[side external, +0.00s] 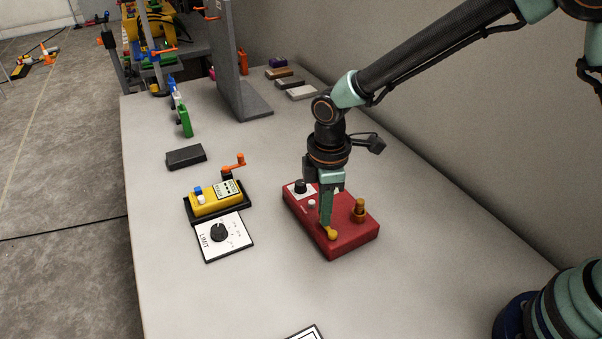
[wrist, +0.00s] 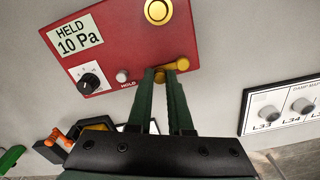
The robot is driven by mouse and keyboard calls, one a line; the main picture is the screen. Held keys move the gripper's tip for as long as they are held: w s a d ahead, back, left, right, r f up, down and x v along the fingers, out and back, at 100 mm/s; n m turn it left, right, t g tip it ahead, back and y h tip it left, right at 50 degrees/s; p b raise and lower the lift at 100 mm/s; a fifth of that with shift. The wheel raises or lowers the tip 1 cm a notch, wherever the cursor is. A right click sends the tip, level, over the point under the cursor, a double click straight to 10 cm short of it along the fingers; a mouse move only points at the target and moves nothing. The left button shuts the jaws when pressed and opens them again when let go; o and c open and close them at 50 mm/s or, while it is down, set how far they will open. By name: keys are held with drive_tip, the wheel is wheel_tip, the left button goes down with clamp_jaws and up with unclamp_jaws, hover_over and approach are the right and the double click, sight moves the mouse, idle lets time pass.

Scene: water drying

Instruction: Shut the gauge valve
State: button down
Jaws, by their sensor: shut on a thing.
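The red gauge box (side external: 348,243) sits on the table below my arm. In the wrist view the box (wrist: 120,38) has a white display (wrist: 77,36) reading "HELD 10 Pa", a black knob (wrist: 90,82) and a pale button (wrist: 122,76) by the word "HOLD". A yellow valve handle (side external: 332,234) is at the box's near edge; it also shows in the wrist view (wrist: 184,64). My gripper (side external: 326,224) points down at the handle and is shut on it. The fingers hide part of the handle. A round brass fitting (side external: 359,210) stands on the box's right side.
A yellow device with an orange crank (side external: 214,203) and a white LIMIT dial plate (side external: 237,246) lie left of the box. A dark block (side external: 186,156) and a grey upright panel (side external: 228,70) stand farther back. The table's right front is mostly clear.

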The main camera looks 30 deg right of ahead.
drive_tip(key=c, duration=0.8)
unclamp_jaws()
wheel_tip(320, 180, up, 12)
drive_tip(key=shift+r, duration=0.1)
drive_tip(key=s+d+r+m+t, duration=0.2)
drive_tip(key=s+d+m, duration=0.1)
drive_tip(key=d, duration=0.3)
drive_tip(key=s+d+r+m+t, duration=0.1)
drive_tip(key=s+d+r+m, duration=0.1)
drive_tip(key=d+m, duration=0.4)
drive_tip(key=s+d+r+m+t, duration=0.2)
drive_tip(key=s+d+r+m, duration=0.1)
drive_tip(key=d, duration=0.5)
drive_tip(key=shift+s+d+m+t, duration=0.2)
drive_tip(key=shift+s+m+t, duration=0.1)
drive_tip(key=shift+s+m, duration=0.6)
